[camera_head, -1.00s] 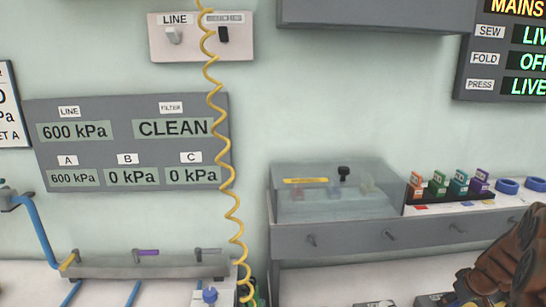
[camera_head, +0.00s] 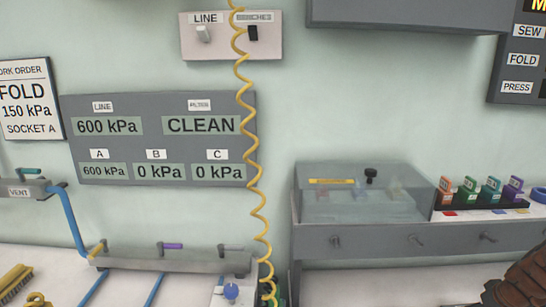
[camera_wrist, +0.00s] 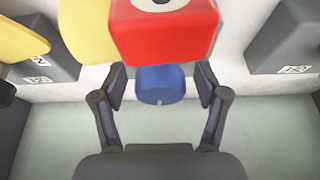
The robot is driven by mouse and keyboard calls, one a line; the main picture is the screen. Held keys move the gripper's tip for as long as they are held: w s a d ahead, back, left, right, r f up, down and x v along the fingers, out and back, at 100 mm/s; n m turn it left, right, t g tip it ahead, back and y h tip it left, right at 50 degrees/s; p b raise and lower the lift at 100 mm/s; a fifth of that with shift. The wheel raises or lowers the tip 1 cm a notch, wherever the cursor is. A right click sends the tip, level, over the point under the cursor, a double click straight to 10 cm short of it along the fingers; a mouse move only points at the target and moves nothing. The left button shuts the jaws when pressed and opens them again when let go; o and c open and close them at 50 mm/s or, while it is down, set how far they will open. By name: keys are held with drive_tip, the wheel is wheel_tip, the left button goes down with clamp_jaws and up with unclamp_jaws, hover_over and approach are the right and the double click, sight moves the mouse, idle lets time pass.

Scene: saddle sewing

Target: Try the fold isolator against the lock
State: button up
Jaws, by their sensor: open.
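In the wrist view my gripper (camera_wrist: 162,80) is open, with one finger on each side of a blue round piece (camera_wrist: 160,86). I cannot tell whether the fingers touch it. A red block (camera_wrist: 165,35) with a pale round face and dark spot, which looks like a padlock, sits at the top centre, overlapping the blue piece. A yellow part (camera_wrist: 87,30) is beside the red block on the left. Which part is the fold isolator is not plain from the frames. In the head view my gripper is out of sight; part of my arm shows at the bottom right.
Dark labelled boxes flank the gripper on the left (camera_wrist: 45,62) and right (camera_wrist: 285,40). In the head view, a status board (camera_head: 519,75) with a FOLD label is cut off at the right. A clear-lidded case (camera_head: 360,200), colored tags (camera_head: 491,190) and a pressure panel (camera_head: 160,150) stand behind.

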drive_tip(key=shift+r, duration=0.1)
drive_tip(key=shift+r, duration=2.4)
drive_tip(key=shift+f+n+b, duration=0.25)
drive_tip(key=shift+n+b, duration=0.15)
drive_tip(key=shift+b, duration=0.5)
drive_tip(key=shift+r+y, duration=0.15)
drive_tip(key=shift+y, duration=0.15)
drive_tip(key=n+b, duration=0.2)
drive_tip(key=b, duration=0.1)
drive_tip(key=shift+w+y+b, duration=0.1)
drive_tip(key=shift+y+b, duration=0.2)
drive_tip(key=shift+b, duration=0.1)
drive_tip(key=shift+r, duration=0.15)
